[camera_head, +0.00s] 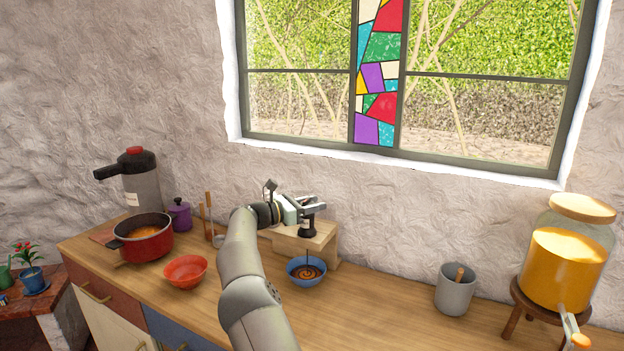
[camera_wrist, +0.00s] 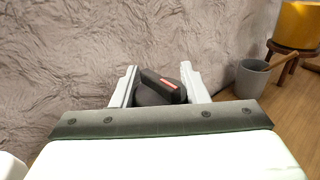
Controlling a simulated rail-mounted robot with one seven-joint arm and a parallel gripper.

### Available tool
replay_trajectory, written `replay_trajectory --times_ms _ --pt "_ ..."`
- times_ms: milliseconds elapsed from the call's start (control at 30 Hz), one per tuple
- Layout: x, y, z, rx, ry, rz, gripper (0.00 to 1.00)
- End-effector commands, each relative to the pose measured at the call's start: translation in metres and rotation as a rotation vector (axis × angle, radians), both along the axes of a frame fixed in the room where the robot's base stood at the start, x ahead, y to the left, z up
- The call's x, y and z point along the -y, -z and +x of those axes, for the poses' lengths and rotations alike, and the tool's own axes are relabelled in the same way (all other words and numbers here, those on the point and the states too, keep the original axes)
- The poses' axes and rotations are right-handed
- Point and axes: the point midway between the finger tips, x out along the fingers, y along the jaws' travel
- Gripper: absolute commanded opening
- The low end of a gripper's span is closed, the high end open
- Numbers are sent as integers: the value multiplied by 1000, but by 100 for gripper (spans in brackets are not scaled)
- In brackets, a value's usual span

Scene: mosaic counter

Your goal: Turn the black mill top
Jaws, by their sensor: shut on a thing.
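The black mill (camera_head: 307,228) stands upright by the front of a small wooden stand (camera_head: 288,246), above a blue bowl. My gripper (camera_head: 309,202) is at the mill's top, reaching in from the left. In the wrist view, the black mill top (camera_wrist: 150,95) sits between my two pale fingers and my gripper (camera_wrist: 159,86) is shut on it. A dark bar with a red mark lies slantwise across the top. The mill's lower body is hidden in the wrist view.
A blue bowl (camera_head: 306,277) with a brown spiral inside is below the mill. A red bowl (camera_head: 185,276) and red pot (camera_head: 143,243) stand left. A grey cup (camera_head: 455,292) and orange dispenser (camera_head: 562,270) stand right. The rough wall (camera_head: 400,200) is close behind.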

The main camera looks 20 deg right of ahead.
Motion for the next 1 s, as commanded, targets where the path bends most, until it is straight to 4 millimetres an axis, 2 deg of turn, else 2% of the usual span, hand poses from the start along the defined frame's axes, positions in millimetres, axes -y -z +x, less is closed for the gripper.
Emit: replay_trajectory --times_ms 33,400,1000 --pt "1 -9 0 -5 23 2 18" --pt "1 -2 -3 -3 141 3 18" --pt "1 3 -3 -3 173 3 18"
